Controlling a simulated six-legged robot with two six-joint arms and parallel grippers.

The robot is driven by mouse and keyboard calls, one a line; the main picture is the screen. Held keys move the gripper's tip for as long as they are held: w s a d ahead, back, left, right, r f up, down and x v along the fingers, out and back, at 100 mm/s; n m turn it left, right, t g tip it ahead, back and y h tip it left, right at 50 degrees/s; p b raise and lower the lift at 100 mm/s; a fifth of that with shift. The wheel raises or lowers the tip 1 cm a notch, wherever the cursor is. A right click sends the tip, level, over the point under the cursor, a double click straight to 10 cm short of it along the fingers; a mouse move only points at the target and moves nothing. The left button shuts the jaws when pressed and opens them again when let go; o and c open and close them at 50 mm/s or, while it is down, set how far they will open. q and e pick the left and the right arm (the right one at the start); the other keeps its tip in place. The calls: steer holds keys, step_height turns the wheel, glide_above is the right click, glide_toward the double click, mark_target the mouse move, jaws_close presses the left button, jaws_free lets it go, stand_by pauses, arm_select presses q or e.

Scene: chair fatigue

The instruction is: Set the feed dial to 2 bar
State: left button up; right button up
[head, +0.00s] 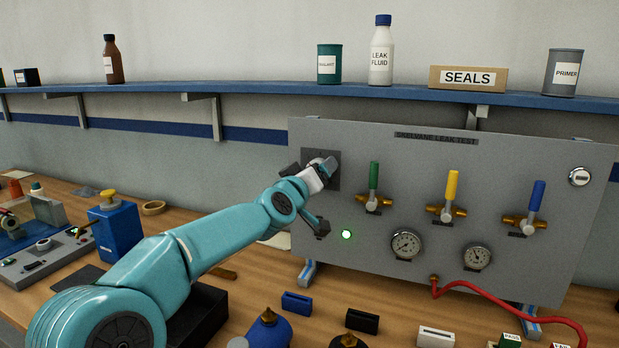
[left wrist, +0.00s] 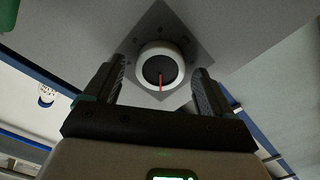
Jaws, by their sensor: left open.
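The feed dial (left wrist: 160,68) is a round knob with a white rim, a dark face and a red pointer line, on a dark square plate on the grey panel. In the left wrist view it sits between the two open fingers of my left gripper (left wrist: 158,88), with a gap on each side. In the head view my left gripper (head: 307,192) is at the plate (head: 320,158) at the panel's upper left and largely hides the dial. The dial's scale marks are too small to read. My right gripper does not show.
The grey leak-test panel (head: 490,150) carries green (head: 374,180), yellow (head: 452,190) and blue (head: 537,200) valve handles, two gauges (head: 406,244) and a lit green lamp (head: 346,234). A red hose (head: 490,285) runs below. A shelf (head: 250,87) with bottles and tins is above.

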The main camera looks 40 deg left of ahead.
arm_select(q)
steer(key=v, duration=1.6)
steer(key=shift+s+b, duration=0.2)
steer(key=shift+b, duration=0.25)
